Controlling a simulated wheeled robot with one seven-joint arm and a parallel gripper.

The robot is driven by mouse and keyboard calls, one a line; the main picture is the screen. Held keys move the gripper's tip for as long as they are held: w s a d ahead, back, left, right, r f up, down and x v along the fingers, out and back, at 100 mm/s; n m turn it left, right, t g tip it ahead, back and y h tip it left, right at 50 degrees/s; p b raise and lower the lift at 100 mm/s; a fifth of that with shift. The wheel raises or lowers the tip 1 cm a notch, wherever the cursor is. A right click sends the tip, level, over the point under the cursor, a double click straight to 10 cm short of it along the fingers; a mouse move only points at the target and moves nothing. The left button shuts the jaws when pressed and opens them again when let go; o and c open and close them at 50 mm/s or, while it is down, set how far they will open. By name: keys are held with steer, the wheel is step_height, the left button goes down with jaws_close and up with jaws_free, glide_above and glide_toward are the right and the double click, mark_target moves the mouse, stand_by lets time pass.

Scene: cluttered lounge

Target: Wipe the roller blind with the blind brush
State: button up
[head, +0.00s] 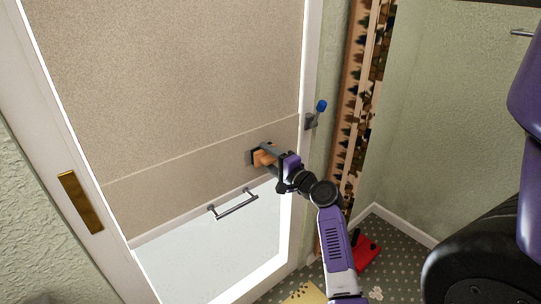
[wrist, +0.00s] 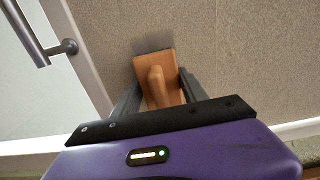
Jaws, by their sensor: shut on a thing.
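The roller blind (head: 180,75) is a beige fabric sheet covering most of the window door in the head view. It fills much of the wrist view (wrist: 255,55). The blind brush (wrist: 157,70) has an orange-brown wooden body with a handle and dark bristles. It also shows in the head view (head: 264,157). My gripper (wrist: 160,92) is shut on the brush, one finger on each side. In the head view my gripper (head: 270,158) is at the lower right of the blind. The bristles face the blind and appear to meet it; exact contact is hard to tell.
A metal pull bar (head: 233,204) is at the blind's lower edge, left of my gripper. A blue-tipped handle (head: 320,106) is on the right frame. A red object (head: 366,252) and a yellow one (head: 305,294) lie on the floor. A dark rounded object (head: 485,250) stands right.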

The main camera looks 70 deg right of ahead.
mark_target(259, 160)
steer(key=shift+w+a+p, duration=0.25)
steer(key=shift+w+a, duration=0.15)
steer(key=shift+a, duration=0.3)
steer(key=shift+w+a+p, duration=0.25)
steer(key=shift+w+a, duration=0.15)
steer(key=shift+a, duration=0.3)
steer(key=shift+w+a+p, duration=0.35)
steer(key=shift+w+a, duration=0.25)
steer(key=shift+a, duration=0.15)
steer(key=shift+w+a+p, duration=0.35)
steer(key=shift+w+a, duration=0.2)
steer(key=shift+a, duration=0.2)
steer(key=v, duration=0.6)
steer(key=shift+s+d, duration=0.15)
steer(key=v, duration=0.3)
steer(key=shift+b, duration=0.3)
